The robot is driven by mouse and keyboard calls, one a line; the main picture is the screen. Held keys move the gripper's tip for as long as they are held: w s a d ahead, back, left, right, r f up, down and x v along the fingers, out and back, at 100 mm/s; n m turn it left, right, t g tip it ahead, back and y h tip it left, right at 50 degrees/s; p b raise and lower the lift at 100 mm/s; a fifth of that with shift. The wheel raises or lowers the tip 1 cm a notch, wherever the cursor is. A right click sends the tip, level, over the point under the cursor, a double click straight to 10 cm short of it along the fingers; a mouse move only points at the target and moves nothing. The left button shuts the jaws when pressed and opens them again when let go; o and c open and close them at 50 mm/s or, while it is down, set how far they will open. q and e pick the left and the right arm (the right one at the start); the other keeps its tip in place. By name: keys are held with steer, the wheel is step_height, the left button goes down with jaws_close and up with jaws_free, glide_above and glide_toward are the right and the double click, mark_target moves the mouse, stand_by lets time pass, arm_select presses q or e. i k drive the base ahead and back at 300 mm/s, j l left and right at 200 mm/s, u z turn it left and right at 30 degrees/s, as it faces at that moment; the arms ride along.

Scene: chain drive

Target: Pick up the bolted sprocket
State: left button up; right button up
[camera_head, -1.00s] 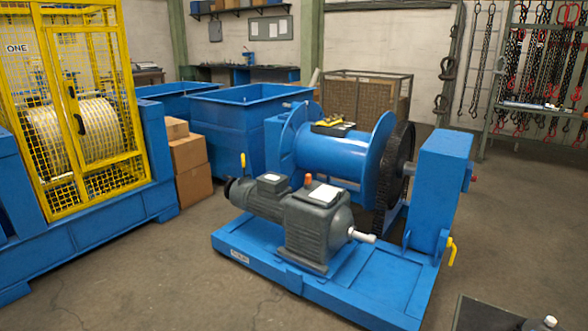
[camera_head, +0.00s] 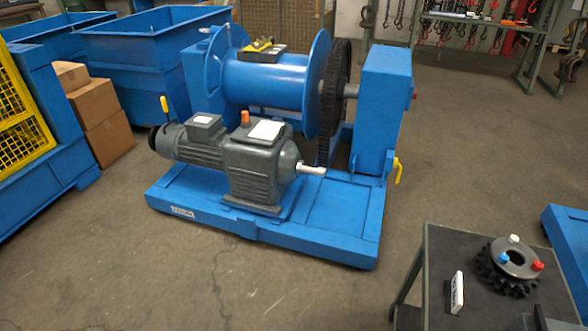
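The bolted sprocket (camera_head: 508,266) is a dark toothed wheel with a round hole in its middle. It lies flat on a dark-topped table (camera_head: 440,256) at the lower right. Three bolt heads show on its upper face, one white, one blue and one red. Neither of my grippers is in the picture, and nothing touches the sprocket in this view.
A small white plate (camera_head: 456,293) stands beside the sprocket. The blue winch base (camera_head: 330,235) carries a grey motor (camera_head: 235,160) with a bare shaft, a blue drum (camera_head: 265,80) and a large dark chain wheel (camera_head: 333,105). Open floor lies in front.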

mark_target(514, 277)
steer(key=i+j+z, duration=0.15)
steer(key=z, duration=1.6)
steer(key=k+j+z, duration=0.1)
steer(key=j, duration=0.5)
steer(key=j+z, duration=0.1)
steer(key=j, duration=0.45)
steer(key=j+z, duration=0.25)
steer(key=j, duration=0.5)
steer(key=i+j+z, duration=0.15)
steer(key=j, duration=0.2)
steer(key=i+j+z, duration=0.1)
steer(key=j, duration=0.3)
steer(key=i, duration=0.1)
